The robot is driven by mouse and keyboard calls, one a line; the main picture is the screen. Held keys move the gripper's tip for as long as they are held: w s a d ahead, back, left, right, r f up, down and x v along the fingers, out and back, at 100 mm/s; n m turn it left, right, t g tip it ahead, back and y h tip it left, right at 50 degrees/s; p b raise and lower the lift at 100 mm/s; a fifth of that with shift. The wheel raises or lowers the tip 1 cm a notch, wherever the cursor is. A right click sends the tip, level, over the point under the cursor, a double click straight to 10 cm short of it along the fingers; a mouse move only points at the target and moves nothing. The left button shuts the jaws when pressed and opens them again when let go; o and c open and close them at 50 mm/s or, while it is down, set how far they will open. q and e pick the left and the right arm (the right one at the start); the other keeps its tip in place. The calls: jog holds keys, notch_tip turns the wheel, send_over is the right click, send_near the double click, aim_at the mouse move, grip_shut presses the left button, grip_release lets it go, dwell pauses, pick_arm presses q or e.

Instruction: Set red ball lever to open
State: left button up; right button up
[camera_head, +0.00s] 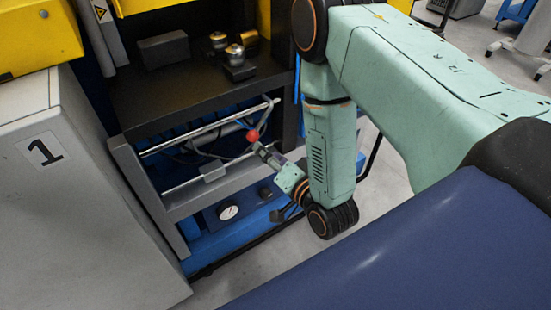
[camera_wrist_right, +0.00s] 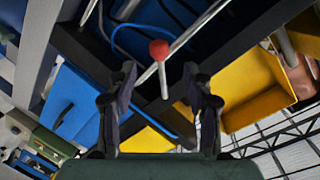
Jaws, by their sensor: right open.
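The red ball lever (camera_head: 253,135) shows in the head view at the front of the dark machine frame, just beyond my right gripper (camera_head: 265,153). In the right wrist view the red ball (camera_wrist_right: 159,50) tops a short grey stem that points down in the picture. My right gripper (camera_wrist_right: 160,105) is open there, its two dark fingers on either side of the stem's line. The ball appears past the fingertips, between them; I cannot tell whether the stem is touched. My left gripper is not in view.
Metal rails (camera_head: 195,175) and dark cables run across the machine's opening. A round gauge (camera_head: 228,212) sits on the blue lower part. A grey cabinet marked 1 (camera_head: 60,190) stands at the left. Metal knobs (camera_head: 235,55) sit on the black shelf above.

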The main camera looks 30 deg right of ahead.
jog(key=shift+s+r, duration=0.2)
jog(key=shift+s, duration=0.9)
jog(key=s+f+n+g, duration=0.5)
jog(key=s+f+g, duration=0.4)
jog(key=s+f, duration=0.25)
jog(key=s+f+n+g, duration=0.1)
jog(key=s+g, duration=0.2)
jog(key=s, duration=0.5)
jog(key=s+a+f+n+g, duration=0.1)
jog(key=s+f+n+g, duration=0.1)
jog(key=s, duration=0.5)
jog(key=shift+s+n+g+h, duration=0.3)
jog(key=shift+s+g+h, duration=0.1)
jog(key=shift+g, duration=0.5)
